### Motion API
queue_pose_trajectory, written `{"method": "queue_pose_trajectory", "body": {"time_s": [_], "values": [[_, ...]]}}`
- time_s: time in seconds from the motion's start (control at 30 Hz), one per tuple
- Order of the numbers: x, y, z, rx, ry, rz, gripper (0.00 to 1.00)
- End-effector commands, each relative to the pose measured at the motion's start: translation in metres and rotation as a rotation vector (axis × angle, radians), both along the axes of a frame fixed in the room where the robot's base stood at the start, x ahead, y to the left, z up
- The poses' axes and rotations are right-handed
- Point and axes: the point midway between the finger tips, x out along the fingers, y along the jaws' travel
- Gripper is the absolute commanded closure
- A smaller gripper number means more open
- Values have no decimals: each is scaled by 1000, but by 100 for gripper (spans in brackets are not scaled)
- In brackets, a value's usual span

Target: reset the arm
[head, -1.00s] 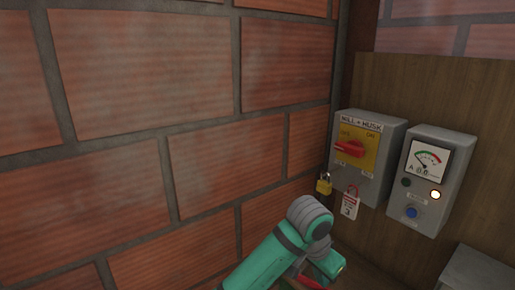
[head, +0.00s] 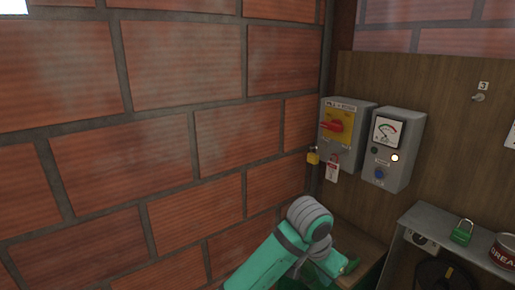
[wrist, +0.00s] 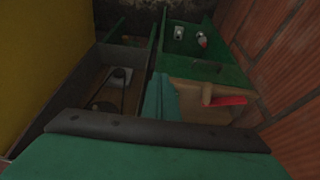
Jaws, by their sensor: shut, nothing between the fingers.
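My arm (head: 290,240), teal with grey ribbed joints, is bent in front of the brick wall at the bottom of the head view. My gripper's end is not clearly visible there. In the wrist view my gripper (wrist: 161,98) appears as narrow teal fingers, shut with nothing between them. It points over green-walled compartments (wrist: 190,68). A red piece (wrist: 228,101) lies to the right of the fingers, beside a tan part. I cannot tell whether the fingers touch anything.
A grey shelf (head: 446,224) at right bears a green padlock (head: 462,232) and a red tin (head: 505,250). Brick wall (wrist: 288,70) stands close right.

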Motion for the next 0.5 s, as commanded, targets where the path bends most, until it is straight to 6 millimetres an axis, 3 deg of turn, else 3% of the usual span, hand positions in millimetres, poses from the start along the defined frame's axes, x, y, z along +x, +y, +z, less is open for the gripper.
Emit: {"method": "queue_pose_trajectory", "body": {"time_s": [0.5], "values": [[-4,-58,-25,-278,-28,29,100]]}}
